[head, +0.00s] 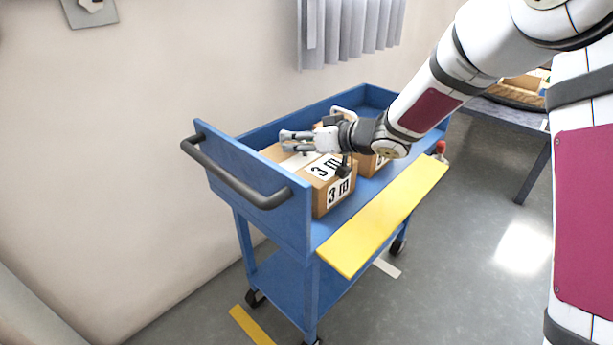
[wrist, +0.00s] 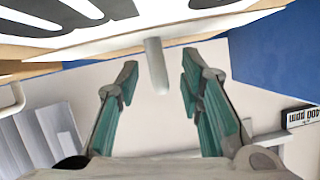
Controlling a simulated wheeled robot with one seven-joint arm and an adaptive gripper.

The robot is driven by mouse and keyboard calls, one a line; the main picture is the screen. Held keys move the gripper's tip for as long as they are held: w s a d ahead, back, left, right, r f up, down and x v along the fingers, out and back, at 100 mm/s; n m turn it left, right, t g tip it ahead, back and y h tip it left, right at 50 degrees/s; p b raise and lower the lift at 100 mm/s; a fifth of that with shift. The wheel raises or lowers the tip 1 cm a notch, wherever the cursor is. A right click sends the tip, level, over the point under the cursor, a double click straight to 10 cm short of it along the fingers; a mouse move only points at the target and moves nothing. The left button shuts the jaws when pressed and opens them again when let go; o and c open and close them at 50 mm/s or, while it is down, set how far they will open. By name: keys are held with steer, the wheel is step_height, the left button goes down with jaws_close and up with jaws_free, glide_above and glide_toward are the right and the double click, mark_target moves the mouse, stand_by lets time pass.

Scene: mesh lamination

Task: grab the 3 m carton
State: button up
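The 3 m carton (head: 333,194) is a brown box with white "3 m" labels on its top and side. It stands on the top shelf of the blue cart (head: 330,233), near the handle end. My gripper (head: 290,141) is just above the carton's top in the head view. A label with large black print, part of the carton (wrist: 60,30), fills the top left of the wrist view. I cannot tell whether the fingers touch the carton.
A second brown carton (head: 369,163) stands beside it, partly hidden by my arm. The cart has a yellow front flap (head: 385,218) and a dark handle (head: 235,178). A wall is close behind the cart. A grey table (head: 510,120) stands at the right.

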jaws_close()
steer(key=shift+r, duration=0.15)
stand_by(0.4)
